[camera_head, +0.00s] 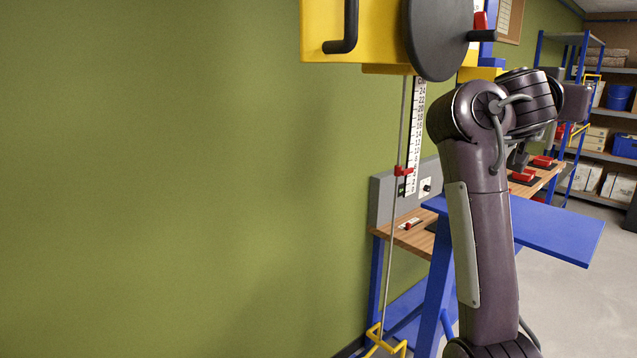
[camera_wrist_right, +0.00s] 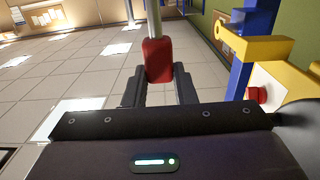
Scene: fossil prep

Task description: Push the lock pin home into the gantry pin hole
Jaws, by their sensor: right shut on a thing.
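The lock pin shows in the right wrist view as a red grip (camera_wrist_right: 158,62) with a grey shaft (camera_wrist_right: 153,14) pointing away from the gripper. My right gripper (camera_wrist_right: 160,78) is shut on the red grip, one dark finger on each side. The yellow gantry part (camera_wrist_right: 275,52) with a blue post (camera_wrist_right: 258,20) stands to the right, apart from the pin in this picture. I cannot make out the pin hole. In the head view my right arm is seen, but its fingers cannot be made out. My left gripper is not in view.
In the head view a yellow housing (camera_head: 325,30) with a dark disc (camera_head: 437,38) hangs at the top. A blue shelf (camera_head: 555,230) and a wooden bench (camera_head: 418,238) stand behind my arm. A red knob (camera_wrist_right: 257,94) sits by the yellow part. Open tiled floor (camera_wrist_right: 85,75) lies left.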

